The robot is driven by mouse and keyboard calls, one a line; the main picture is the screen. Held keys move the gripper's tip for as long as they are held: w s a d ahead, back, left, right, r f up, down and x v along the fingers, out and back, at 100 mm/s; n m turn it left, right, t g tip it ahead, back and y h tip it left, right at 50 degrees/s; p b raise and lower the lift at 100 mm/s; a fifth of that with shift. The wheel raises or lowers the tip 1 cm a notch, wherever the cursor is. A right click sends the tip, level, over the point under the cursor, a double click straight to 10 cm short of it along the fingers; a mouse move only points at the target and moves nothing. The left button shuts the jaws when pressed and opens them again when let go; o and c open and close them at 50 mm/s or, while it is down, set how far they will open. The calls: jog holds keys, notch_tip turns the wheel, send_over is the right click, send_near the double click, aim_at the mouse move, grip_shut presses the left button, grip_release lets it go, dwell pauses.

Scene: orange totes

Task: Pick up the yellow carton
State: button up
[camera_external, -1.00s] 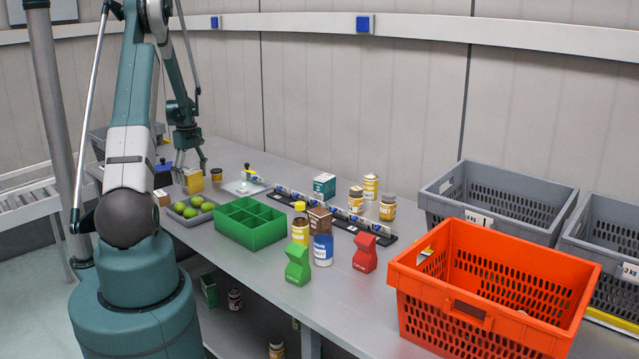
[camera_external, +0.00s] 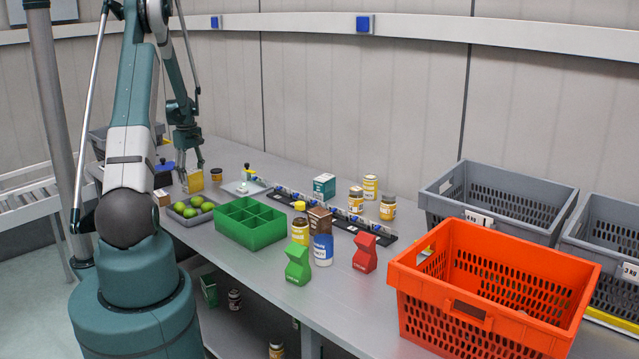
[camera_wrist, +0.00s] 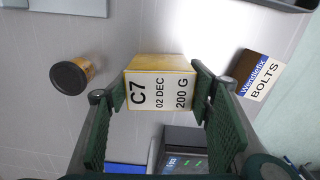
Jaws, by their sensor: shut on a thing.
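The yellow carton (camera_external: 193,181) stands at the far left part of the bench in the external view. In the wrist view the yellow carton (camera_wrist: 160,88) shows a white label reading "C7 02 DEC 200 G". My gripper (camera_external: 190,172) is lowered around it in the external view. In the wrist view the two green finger pads of my gripper (camera_wrist: 160,92) touch the carton from its left and right sides, so it is shut on the carton. The carton appears upright and at bench level; I cannot tell whether it is clear of the surface.
A dark-lidded jar (camera_wrist: 72,76) is left of the carton in the wrist view, and a "BOLTS" box (camera_wrist: 256,76) is right. In the external view, a tray of green fruit (camera_external: 188,211), a green divided box (camera_external: 250,223) and an orange tote (camera_external: 490,290) stand along the bench.

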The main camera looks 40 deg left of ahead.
jog(key=shift+r, duration=4.95)
